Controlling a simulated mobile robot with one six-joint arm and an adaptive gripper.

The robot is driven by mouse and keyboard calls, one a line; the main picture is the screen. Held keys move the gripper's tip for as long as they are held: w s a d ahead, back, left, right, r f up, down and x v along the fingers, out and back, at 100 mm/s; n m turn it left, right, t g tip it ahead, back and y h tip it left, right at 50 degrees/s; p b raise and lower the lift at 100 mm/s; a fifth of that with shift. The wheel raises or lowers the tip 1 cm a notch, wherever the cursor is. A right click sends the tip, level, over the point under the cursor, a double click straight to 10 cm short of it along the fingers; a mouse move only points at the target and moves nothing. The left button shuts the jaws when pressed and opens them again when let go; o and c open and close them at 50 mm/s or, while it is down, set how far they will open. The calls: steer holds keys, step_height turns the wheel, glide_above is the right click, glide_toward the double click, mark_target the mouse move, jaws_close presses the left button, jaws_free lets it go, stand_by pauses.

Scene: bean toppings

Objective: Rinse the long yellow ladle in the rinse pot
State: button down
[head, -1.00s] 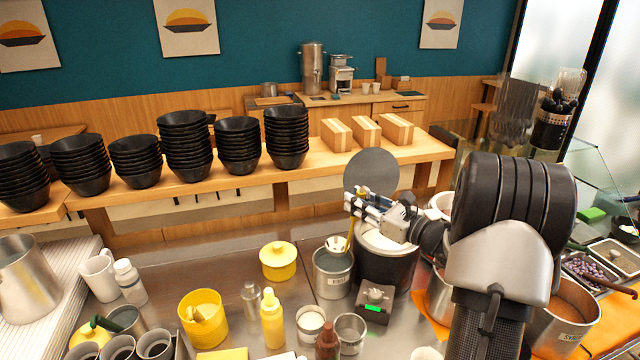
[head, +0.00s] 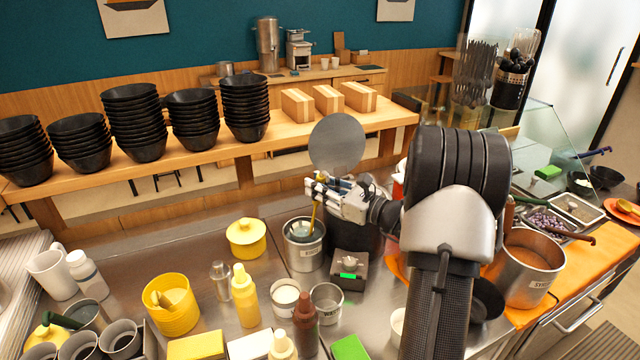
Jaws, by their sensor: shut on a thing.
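My gripper (head: 318,190) is shut on the yellow handle of the long ladle (head: 314,216). The handle points down from the jaws, and the ladle's bowl end is at the mouth of the rinse pot. The rinse pot (head: 304,258) is an open steel pot with a dark label on its front, standing on the steel counter. The ladle's bowl shows inside the pot's rim. I cannot tell how deep it sits or whether it touches the wall.
A dark scale-like box with a green display (head: 350,268) stands right of the pot. A yellow lidded pot (head: 246,238) is to the left. Cups and a yellow squeeze bottle (head: 244,298) stand in front. A grey round disc (head: 338,144) rises behind my gripper. Stacked black bowls (head: 246,108) line the shelf.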

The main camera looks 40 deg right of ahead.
mark_target(317, 205)
steer(key=shift+f+b, duration=1.85)
steer(key=shift+f, duration=1.15)
